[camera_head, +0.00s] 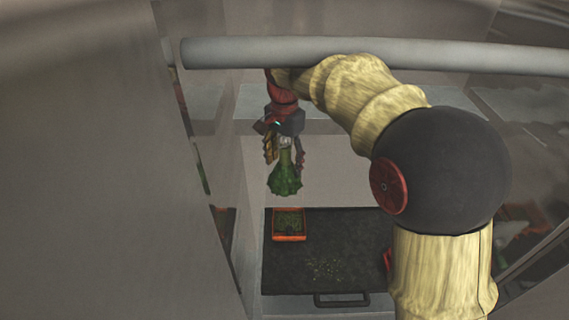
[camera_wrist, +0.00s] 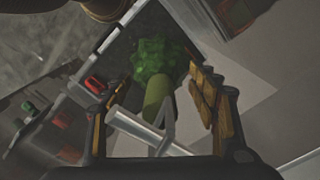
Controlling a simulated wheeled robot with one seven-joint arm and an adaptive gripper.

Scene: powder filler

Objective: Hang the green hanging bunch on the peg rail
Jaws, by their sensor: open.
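The green hanging bunch (camera_head: 285,181) has a leafy lower end and a narrow stem pointing up. My gripper (camera_head: 284,154) is around its upper end in the head view. In the wrist view, the bunch (camera_wrist: 158,62) shows between my two fingers (camera_wrist: 160,115), which stand apart with gaps beside the stem. A pale grey bar with a short angled piece (camera_wrist: 148,132) crosses in front of the stem's top. It may be part of the peg rail, but I cannot tell, nor whether the stem's top is hooked on it.
Below is a dark board (camera_head: 325,250) with a handle at its front edge and crumbs on it. A small orange-rimmed tray (camera_head: 289,237) with green contents sits at its back left. A thick grey tube (camera_head: 270,53) crosses the top. A tall grey panel (camera_head: 90,180) stands left.

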